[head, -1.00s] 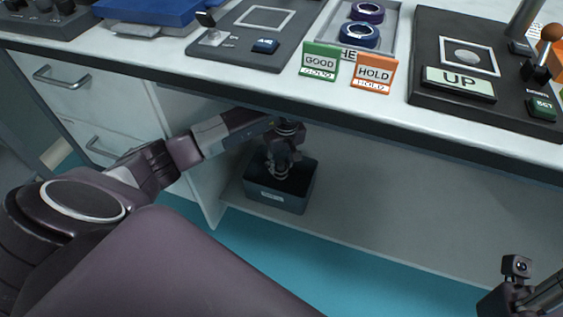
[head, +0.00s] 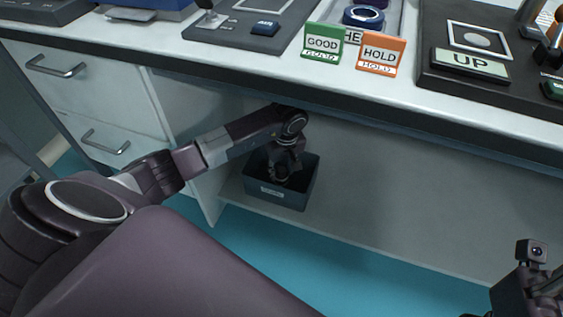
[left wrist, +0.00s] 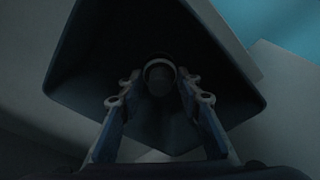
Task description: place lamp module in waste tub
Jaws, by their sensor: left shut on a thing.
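The waste tub (head: 287,198) is a dark grey open box with a small pale label, on a shelf under the bench. My left gripper (head: 282,180) reaches down into its opening. In the left wrist view, the left gripper (left wrist: 160,92) is shut on the lamp module (left wrist: 160,68), a dark round piece with a paler ring, with the tub's dark inner walls (left wrist: 85,60) around it. The module is barely visible in the head view. My right gripper (head: 535,290) is only partly in view at the lower right, its fingers unclear.
The bench top's front edge (head: 230,62) overhangs above my left arm. On it stand a green GOOD sign (head: 322,42), an orange HOLD sign (head: 381,52) and a dark panel marked UP (head: 468,64). White drawers (head: 100,95) are at the left. The shelf right of the tub is clear.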

